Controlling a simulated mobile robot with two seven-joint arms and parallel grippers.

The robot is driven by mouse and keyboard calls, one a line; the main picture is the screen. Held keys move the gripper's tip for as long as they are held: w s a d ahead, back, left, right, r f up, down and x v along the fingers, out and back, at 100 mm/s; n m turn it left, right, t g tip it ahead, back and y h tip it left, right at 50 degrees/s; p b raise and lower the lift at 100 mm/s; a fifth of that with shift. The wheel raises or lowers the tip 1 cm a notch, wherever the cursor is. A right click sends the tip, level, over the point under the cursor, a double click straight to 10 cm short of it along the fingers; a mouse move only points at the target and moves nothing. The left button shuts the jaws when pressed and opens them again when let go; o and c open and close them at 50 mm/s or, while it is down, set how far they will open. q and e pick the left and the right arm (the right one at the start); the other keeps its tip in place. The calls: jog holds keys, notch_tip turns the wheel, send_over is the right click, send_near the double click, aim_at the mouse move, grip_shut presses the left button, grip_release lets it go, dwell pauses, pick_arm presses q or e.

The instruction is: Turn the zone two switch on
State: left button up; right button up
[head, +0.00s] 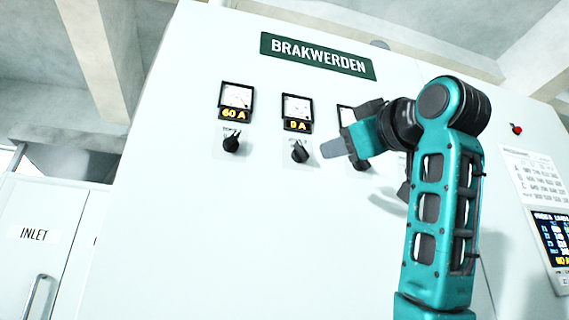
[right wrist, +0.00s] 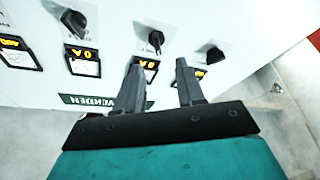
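A row of black rotary switches sits under ammeters on a white panel. The first switch (head: 232,143) is below a meter reading 60 A. The second switch (head: 299,152), which I take as zone two, is below a meter reading 0 A (head: 297,125); its label is too small to read. My right gripper (head: 342,132) is open and empty, just right of the second switch and partly over the third switch (head: 361,165). In the right wrist view its two fingers (right wrist: 160,65) stand apart. My left gripper is not in view.
My right arm hides part of the panel's right side. A BRAKWERDEN sign (head: 318,56) is above the meters. A red button (head: 516,129), a printed sheet (head: 534,177) and a display (head: 552,238) are at the right. An INLET door (head: 40,250) is at the left.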

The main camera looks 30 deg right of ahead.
aim_at(304, 150)
jog(key=p+x, duration=0.1)
jog(key=x, duration=0.2)
jog(key=r+p+x, duration=0.1)
jog(key=x, duration=0.3)
jog(key=p+x, duration=0.2)
jog(key=x, duration=0.1)
jog(key=shift+a+r, duration=0.1)
jog(key=shift+r, duration=0.35)
jog(key=shift+w+r, duration=0.1)
jog(key=shift+w, duration=0.55)
jog(key=shift+c, duration=0.3)
grip_shut()
